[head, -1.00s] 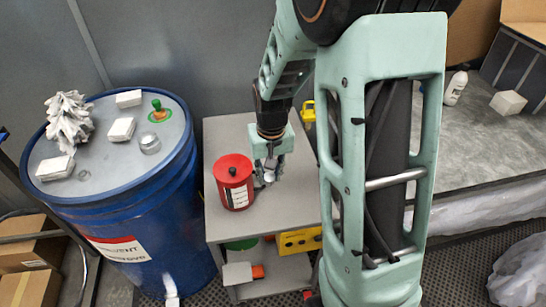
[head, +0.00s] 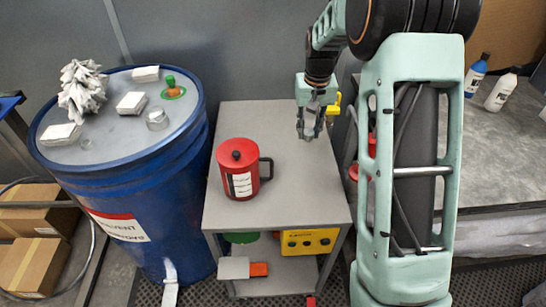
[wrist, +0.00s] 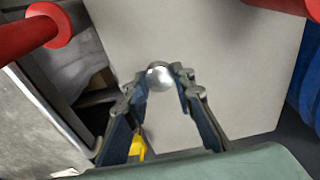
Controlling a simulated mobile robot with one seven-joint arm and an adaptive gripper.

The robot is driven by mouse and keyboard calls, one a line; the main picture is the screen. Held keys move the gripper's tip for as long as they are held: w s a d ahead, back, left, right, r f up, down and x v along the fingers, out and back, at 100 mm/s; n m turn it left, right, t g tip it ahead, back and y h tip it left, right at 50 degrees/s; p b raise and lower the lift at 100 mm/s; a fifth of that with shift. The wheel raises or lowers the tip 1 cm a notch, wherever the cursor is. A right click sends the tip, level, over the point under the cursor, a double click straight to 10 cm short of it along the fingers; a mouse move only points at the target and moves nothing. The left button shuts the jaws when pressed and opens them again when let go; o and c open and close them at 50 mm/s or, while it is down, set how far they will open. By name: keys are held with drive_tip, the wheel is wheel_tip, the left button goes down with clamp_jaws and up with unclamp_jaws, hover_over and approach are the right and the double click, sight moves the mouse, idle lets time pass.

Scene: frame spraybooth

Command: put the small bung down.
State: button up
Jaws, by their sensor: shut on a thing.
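The small bung (wrist: 160,77) is a shiny silver round piece between my fingertips in the wrist view. My gripper (head: 311,130) is shut on it. In the head view the gripper points down over the back right part of the grey cart top (head: 270,125), to the right of the red can (head: 238,170). The bung can hardly be made out there. The plain cart top (wrist: 235,70) lies behind the bung in the wrist view. I cannot tell whether the bung touches the surface.
Red fittings (head: 371,146) stand right of the cart. Much of the cart top is clear.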

drive_tip(key=w+f, duration=0.1)
drive_tip(key=f, duration=0.2)
drive_tip(key=w+f+b, duration=0.1)
drive_tip(key=f, duration=0.3)
drive_tip(key=w+f+b, duration=0.1)
drive_tip(key=w+f, duration=0.1)
drive_tip(key=f, duration=0.1)
drive_tip(key=shift+f, duration=0.4)
drive_tip(key=shift+f, duration=0.1)
drive_tip(key=o, duration=1)
drive_tip(key=shift+f, duration=0.1)
drive_tip(key=r, duration=0.4)
drive_tip(key=s+r, duration=0.1)
drive_tip(key=r, duration=0.7)
drive_tip(key=shift+s+r, duration=0.15)
drive_tip(key=shift+s, duration=0.05)
